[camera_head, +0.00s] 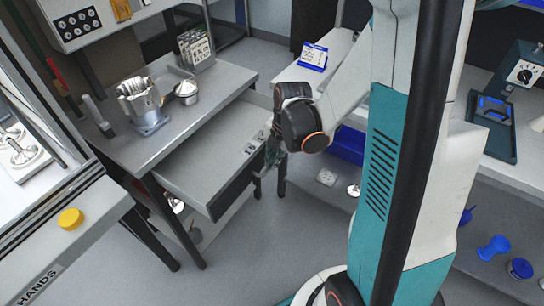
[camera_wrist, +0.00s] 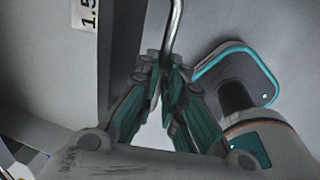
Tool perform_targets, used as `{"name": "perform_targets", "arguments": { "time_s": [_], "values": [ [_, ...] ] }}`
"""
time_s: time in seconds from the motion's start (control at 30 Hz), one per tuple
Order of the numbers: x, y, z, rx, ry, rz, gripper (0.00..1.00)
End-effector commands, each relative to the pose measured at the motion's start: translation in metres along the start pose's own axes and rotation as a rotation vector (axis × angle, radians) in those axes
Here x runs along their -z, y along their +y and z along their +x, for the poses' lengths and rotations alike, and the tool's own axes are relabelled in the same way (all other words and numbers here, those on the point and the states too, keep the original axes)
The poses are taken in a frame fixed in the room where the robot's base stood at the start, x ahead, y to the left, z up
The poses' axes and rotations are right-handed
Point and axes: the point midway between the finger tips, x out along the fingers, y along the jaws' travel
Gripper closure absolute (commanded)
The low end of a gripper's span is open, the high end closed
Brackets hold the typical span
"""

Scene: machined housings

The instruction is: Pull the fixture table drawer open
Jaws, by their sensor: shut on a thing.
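The fixture table (camera_head: 180,130) stands at the left in the head view. Its drawer (camera_head: 205,178) is out from under the tabletop, with its grey inside showing and a few small pale pieces near its right end. My gripper (camera_head: 272,152) is at the drawer's front, near its right end, partly hidden by my wrist. In the wrist view, my gripper (camera_wrist: 162,75) is shut on the drawer's handle, a bent metal bar (camera_wrist: 175,28). The handle cannot be made out in the head view.
A machined housing (camera_head: 145,105) and a metal cup (camera_head: 187,92) stand on the tabletop. A bench with a blue-edged card (camera_head: 313,56) is behind my arm. A yellow button (camera_head: 70,219) is on the left machine. The floor in front of the drawer is clear.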

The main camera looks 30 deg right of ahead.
Motion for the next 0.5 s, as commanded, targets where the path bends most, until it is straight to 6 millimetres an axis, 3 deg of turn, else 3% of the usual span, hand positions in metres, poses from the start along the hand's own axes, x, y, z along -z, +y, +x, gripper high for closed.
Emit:
{"name": "perform_targets", "arguments": {
  "time_s": [0.07, 0.1, 0.2, 0.5],
  "values": [
    [0.0, 0.0, 0.0003, 0.0, 0.0, 0.0, 1.0],
    [0.0, 0.0, 0.0003, 0.0, 0.0, 0.0, 0.89],
    [0.0, 0.0001, 0.0003, 0.0, 0.0, 0.0, 0.7],
    [-0.0001, 0.0003, 0.0, 0.0, 0.0, 0.0, 0.7]
  ]
}}
